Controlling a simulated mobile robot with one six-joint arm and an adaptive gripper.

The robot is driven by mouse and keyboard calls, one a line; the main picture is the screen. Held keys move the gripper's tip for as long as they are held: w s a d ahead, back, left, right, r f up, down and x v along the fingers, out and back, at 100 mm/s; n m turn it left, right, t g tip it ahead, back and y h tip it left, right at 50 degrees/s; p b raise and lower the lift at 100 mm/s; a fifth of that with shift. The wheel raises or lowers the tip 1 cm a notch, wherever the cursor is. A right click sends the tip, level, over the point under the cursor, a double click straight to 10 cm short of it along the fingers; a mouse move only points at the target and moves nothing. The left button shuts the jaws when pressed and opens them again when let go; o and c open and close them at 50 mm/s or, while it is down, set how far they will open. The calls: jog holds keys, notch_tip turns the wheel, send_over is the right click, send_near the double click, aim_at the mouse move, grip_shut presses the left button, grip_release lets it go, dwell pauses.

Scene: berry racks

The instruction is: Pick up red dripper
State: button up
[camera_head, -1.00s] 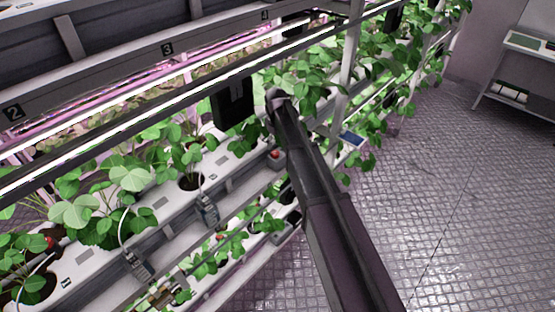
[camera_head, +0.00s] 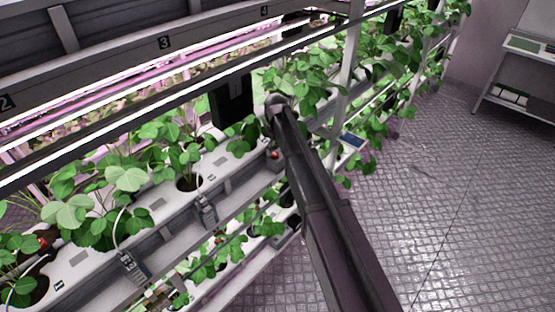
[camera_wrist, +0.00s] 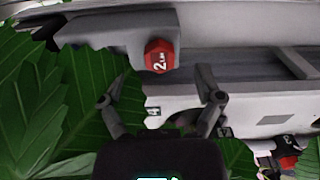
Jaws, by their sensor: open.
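The red dripper (camera_wrist: 160,55) is in the wrist view at the upper middle. It is a red cap marked 2 L/H on a grey body fixed to the rack. My gripper (camera_wrist: 161,98) is open and empty, its fingers spread on either side below the red cap in the picture, apart from it. A small red spot beside my arm in the head view (camera_head: 275,155) looks like the same dripper. My gripper's fingers are not clear in the head view. Another red-ended part (camera_wrist: 289,161) shows at the lower right of the wrist view.
Large green leaves (camera_wrist: 35,110) crowd the left of the wrist view and lie close to my gripper. White planting gutters (camera_head: 95,262) with strawberry plants run along the rack. A white post (camera_head: 346,75) stands beyond my arm. Open metal floor (camera_head: 470,210) lies to the right.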

aim_at(276, 154)
jog(key=shift+f+b, duration=1.3)
jog(key=shift+f, duration=0.3)
jog(key=c, duration=0.9)
